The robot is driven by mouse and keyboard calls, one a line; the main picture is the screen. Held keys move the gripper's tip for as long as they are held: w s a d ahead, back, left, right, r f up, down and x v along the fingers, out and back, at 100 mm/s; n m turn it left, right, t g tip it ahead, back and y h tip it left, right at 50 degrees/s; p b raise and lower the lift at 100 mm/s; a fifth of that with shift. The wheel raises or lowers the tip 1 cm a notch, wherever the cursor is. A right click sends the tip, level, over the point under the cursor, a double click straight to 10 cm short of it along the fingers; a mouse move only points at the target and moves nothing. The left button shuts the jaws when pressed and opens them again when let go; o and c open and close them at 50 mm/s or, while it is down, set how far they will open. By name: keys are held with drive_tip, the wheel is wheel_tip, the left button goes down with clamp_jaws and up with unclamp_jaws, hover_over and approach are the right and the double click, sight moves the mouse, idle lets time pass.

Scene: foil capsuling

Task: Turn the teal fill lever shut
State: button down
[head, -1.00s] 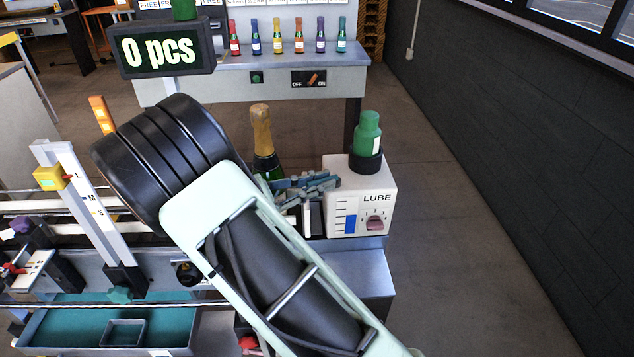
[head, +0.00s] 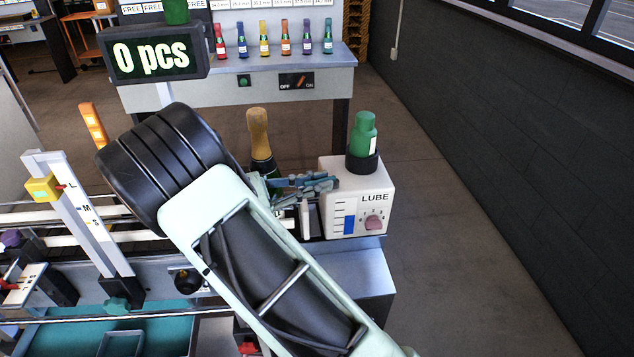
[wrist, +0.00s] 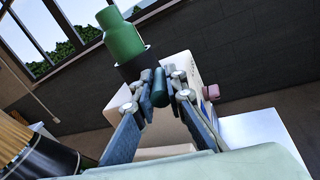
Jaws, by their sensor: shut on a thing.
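The teal fill lever (wrist: 160,87) shows in the wrist view as a short dark teal rounded bar between my fingertips. It stands in front of the white lube box (head: 338,187). My gripper (wrist: 162,84) is shut on it, one finger on each side. In the head view, my gripper (head: 325,184) is at the left side of the lube box, and its fingers hide the lever. How far the lever is turned cannot be told.
A green bottle (head: 362,135) sits in a black collar on the lube box, which has a pink dial (head: 374,223) on its front. A gold-foiled bottle (head: 259,134) stands close behind my gripper. A slide post (head: 90,222) marked L, M, S stands at left.

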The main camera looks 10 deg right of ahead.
drive_tip(key=c, duration=2)
unclamp_jaws()
drive_tip(key=shift+o, duration=0.2)
drive_tip(key=s+a, duration=0.2)
drive_tip(key=a, duration=1)
drive_tip(key=shift+s, duration=0.2)
drive_tip(key=shift+d, duration=0.1)
